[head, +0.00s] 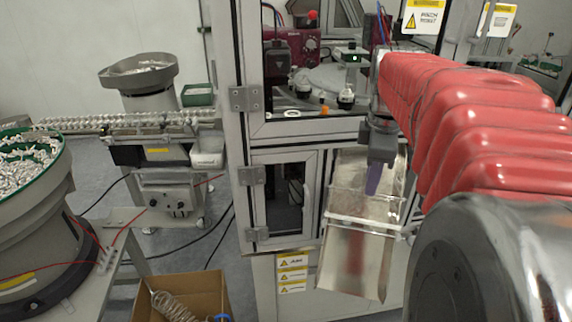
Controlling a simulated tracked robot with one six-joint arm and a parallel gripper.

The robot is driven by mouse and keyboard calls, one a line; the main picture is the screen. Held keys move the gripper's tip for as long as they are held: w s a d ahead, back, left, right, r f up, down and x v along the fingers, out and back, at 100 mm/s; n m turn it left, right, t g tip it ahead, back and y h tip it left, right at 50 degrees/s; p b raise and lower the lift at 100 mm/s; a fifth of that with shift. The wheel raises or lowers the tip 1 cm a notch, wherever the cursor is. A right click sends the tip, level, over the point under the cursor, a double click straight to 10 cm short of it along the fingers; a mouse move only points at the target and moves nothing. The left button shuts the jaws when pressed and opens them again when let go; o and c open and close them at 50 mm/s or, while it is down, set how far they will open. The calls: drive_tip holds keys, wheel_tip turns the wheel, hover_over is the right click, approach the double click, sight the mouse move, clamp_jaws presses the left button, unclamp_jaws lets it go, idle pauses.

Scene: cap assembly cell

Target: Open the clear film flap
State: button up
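My gripper (375,180) points downward in front of the machine's lower right opening, at the end of my red-sleeved arm. Its bluish fingers look like one narrow shape, so I cannot tell whether they are apart. A pale, shiny sheet (345,205) that may be the clear film flap lies behind and around the fingertips, above a pale crossbar (365,223). I cannot tell whether the fingers touch it. Below the bar a sloping metal chute (355,262) comes out toward me, with a faint red reflection. My gripper hides part of the sheet.
The machine's frame and a small framed door (285,195) stand left of the gripper. A cardboard box (185,296) with coiled tubing is on the floor at lower left. A bowl feeder (35,200) stands at far left. Grey floor shows between them.

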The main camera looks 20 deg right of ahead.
drive_tip(key=shift+f, duration=0.1)
approach(363, 212)
wheel_tip(363, 212, down, 6)
drive_tip(key=s+a, duration=0.1)
drive_tip(key=shift+s+a, duration=0.3)
drive_tip(key=shift+a, duration=0.1)
idle(0.4)
drive_tip(key=c, duration=0.6)
clamp_jaws()
idle(0.6)
drive_tip(key=shift+w, duration=0.1)
